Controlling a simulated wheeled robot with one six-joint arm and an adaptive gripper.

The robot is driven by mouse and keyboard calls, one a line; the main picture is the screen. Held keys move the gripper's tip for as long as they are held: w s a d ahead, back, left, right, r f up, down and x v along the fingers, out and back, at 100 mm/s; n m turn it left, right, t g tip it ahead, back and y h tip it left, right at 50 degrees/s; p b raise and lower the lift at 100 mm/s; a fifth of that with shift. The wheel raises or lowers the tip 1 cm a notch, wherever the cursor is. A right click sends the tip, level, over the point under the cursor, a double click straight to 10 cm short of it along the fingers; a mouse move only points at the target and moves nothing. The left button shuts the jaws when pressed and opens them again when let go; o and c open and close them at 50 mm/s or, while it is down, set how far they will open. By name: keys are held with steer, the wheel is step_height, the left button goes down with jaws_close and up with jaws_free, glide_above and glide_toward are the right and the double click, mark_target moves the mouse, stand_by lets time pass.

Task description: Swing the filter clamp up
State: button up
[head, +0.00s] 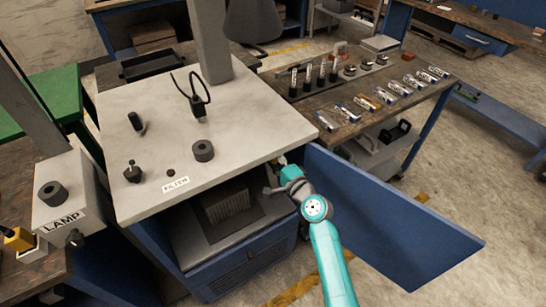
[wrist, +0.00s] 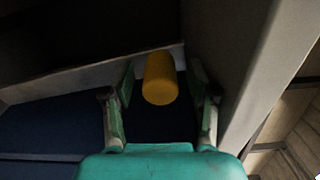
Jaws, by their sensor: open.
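A yellow-orange cylindrical handle (wrist: 159,78), which looks like the filter clamp's grip, shows in the wrist view at the edge of a dark compartment. My gripper (wrist: 161,92) is open, with one finger on each side of the handle and visible gaps between. In the head view, my gripper (head: 279,180) is at the right front of the cabinet's open compartment, under the worktop edge. A ribbed grey filter block (head: 230,204) sits inside the compartment. The rest of the clamp is hidden.
The pale worktop (head: 240,130) overhangs the compartment and bears knobs and a FILTER label (head: 176,184). A blue door (head: 390,220) stands open to the right of my arm. A wooden bench (head: 365,95) with tools is behind it. A LAMP box (head: 62,195) stands at left.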

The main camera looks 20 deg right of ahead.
steer(key=v, duration=1.1)
steer(key=shift+s, duration=0.35)
steer(key=shift+d, duration=0.1)
steer(key=s+f+n+g+h, duration=0.15)
steer(key=s+f, duration=0.25)
steer(key=s, duration=0.7)
steer(key=s+f+n+g+h, duration=0.1)
steer(key=s+f+n+h, duration=0.3)
steer(key=s, duration=0.7)
steer(key=s+r+n, duration=0.4)
steer(key=s+n, duration=0.1)
steer(key=s, duration=0.5)
steer(key=s+a+r+n, duration=0.1)
steer(key=s+r+n, duration=0.4)
steer(key=s, duration=0.6)
steer(key=shift+s+a+r, duration=0.3)
steer(key=shift+r, duration=0.05)
